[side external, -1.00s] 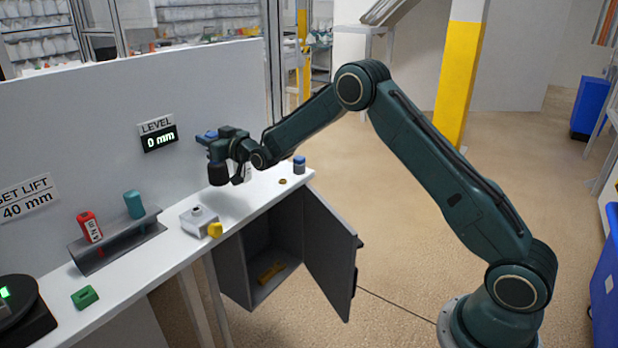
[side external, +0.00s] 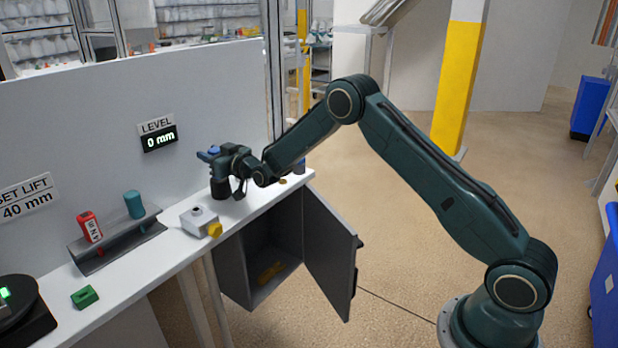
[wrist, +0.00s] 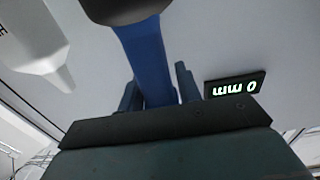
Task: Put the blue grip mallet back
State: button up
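The blue grip mallet has a black head (side external: 220,188) and a blue handle (wrist: 146,58). My gripper (wrist: 158,88) is shut on the blue handle, with one finger on each side of it. In the side view my gripper (side external: 215,157) is over the back part of the white counter, and the mallet stands head down beneath it. The head is at or just above the counter top; I cannot tell whether it touches. The head's lower end is cut off in the wrist view.
A white bottle (wrist: 30,40) is near. A cabinet door (side external: 328,255) hangs open.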

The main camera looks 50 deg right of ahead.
jog(key=shift+o, duration=0.9)
jog(key=shift+r, duration=0.15)
jog(key=s, duration=1.2)
jog(key=shift+r, duration=0.15)
